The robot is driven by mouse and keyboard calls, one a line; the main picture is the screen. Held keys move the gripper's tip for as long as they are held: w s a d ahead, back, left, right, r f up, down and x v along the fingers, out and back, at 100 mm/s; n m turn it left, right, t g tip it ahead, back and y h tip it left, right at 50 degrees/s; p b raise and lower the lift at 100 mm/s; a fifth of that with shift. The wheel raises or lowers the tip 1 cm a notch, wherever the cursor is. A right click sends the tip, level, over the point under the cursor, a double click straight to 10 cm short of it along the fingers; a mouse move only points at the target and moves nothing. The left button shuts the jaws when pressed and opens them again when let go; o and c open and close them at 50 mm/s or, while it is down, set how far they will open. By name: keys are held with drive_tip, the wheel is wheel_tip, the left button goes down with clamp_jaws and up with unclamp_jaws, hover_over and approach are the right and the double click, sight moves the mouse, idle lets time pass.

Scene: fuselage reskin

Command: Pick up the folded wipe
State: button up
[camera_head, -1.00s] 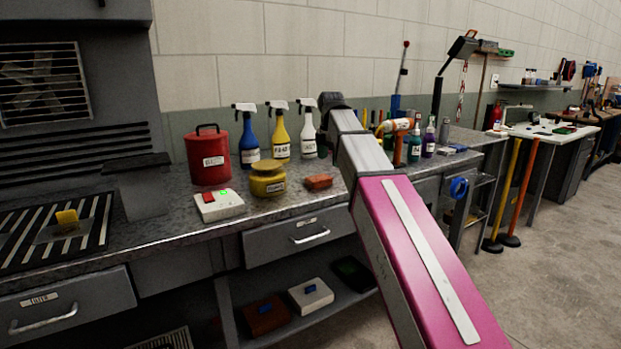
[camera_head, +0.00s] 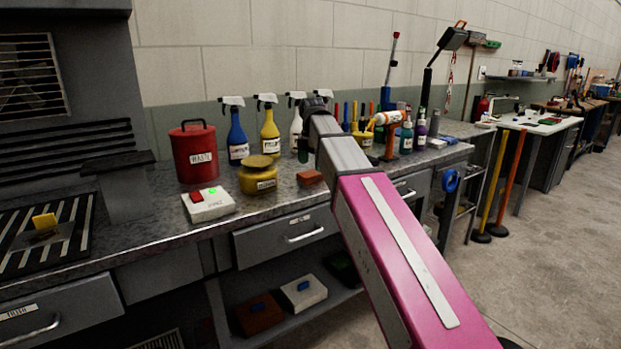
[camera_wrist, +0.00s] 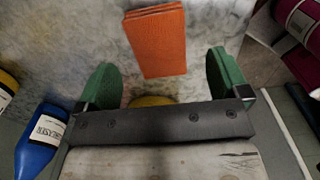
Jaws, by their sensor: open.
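The folded wipe (camera_wrist: 165,42) is an orange, layered rectangle lying on the grey worktop in the wrist view. In the head view it is a small red-brown block (camera_head: 310,178) near the bench's front edge, just left of my arm. My gripper (camera_wrist: 163,66) has two green fingers, spread wide with nothing between them in its grip. In the wrist view the wipe lies ahead of the gripper's bar, its near end between the lines of the fingers. In the head view my arm mostly hides the gripper.
A yellow pot (camera_head: 258,180), a white box with red and green buttons (camera_head: 208,207) and a red waste can (camera_head: 195,155) stand left of the wipe. Spray bottles (camera_head: 270,135) stand behind. An orange-and-white drill (camera_head: 388,125) is to the right. Drawers (camera_head: 290,238) lie below the edge.

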sight(311, 173)
drive_tip(key=f, duration=0.3)
drive_tip(key=shift+s+a+f, duration=0.1)
drive_tip(key=shift+a+f, duration=0.1)
drive_tip(key=shift+f, duration=0.2)
drive_tip(key=c, duration=1)
drive_tip(key=shift+r, duration=0.1)
wheel_tip(311, 173, up, 10)
